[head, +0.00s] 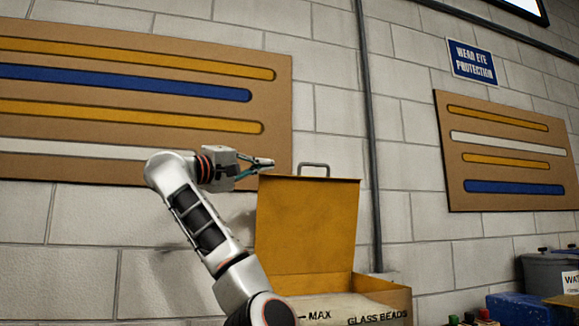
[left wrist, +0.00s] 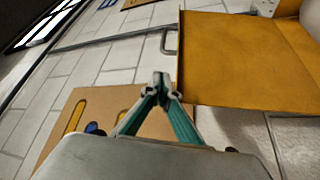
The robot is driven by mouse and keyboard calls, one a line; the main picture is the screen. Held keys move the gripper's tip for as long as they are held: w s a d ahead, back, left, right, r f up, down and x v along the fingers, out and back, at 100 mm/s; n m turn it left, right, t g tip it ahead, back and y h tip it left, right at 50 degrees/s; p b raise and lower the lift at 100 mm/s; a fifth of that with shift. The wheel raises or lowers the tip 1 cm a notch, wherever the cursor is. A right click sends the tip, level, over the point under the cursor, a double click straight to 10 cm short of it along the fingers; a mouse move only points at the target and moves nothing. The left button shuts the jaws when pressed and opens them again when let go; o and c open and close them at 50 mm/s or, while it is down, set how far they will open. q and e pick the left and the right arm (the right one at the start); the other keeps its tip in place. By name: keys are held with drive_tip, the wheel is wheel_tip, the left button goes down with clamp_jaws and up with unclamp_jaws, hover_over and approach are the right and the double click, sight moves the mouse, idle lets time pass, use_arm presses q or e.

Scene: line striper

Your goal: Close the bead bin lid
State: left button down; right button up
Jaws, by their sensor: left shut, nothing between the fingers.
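The yellow bead bin (head: 385,293) stands low against the wall, with "MAX" and "GLASS BEADS" lettering on it. Its yellow lid (head: 305,225) stands open, roughly upright, with a grey handle (head: 314,167) at the top edge. Pale beads appear to fill the bin. My left gripper (head: 268,163) is shut and empty, at the upper left corner of the lid. In the left wrist view my left gripper's fingertips (left wrist: 161,80) are together beside the lid's edge, and the lid (left wrist: 245,60) and handle (left wrist: 168,42) show. Whether the fingertips touch the lid is unclear. My right gripper is not in view.
A white block wall (head: 335,130) stands behind, with a vertical grey pipe (head: 367,130) right of the lid. Striped boards hang on both sides. At lower right are a grey bin (head: 548,270), a blue box (head: 520,308) and small coloured items (head: 472,319).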

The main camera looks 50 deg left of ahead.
use_arm(q)
drive_tip(key=p+x, duration=0.3)
drive_tip(key=x, duration=0.5)
drive_tip(key=shift+w+d+r, duration=0.15)
drive_tip(key=shift+w, duration=0.65)
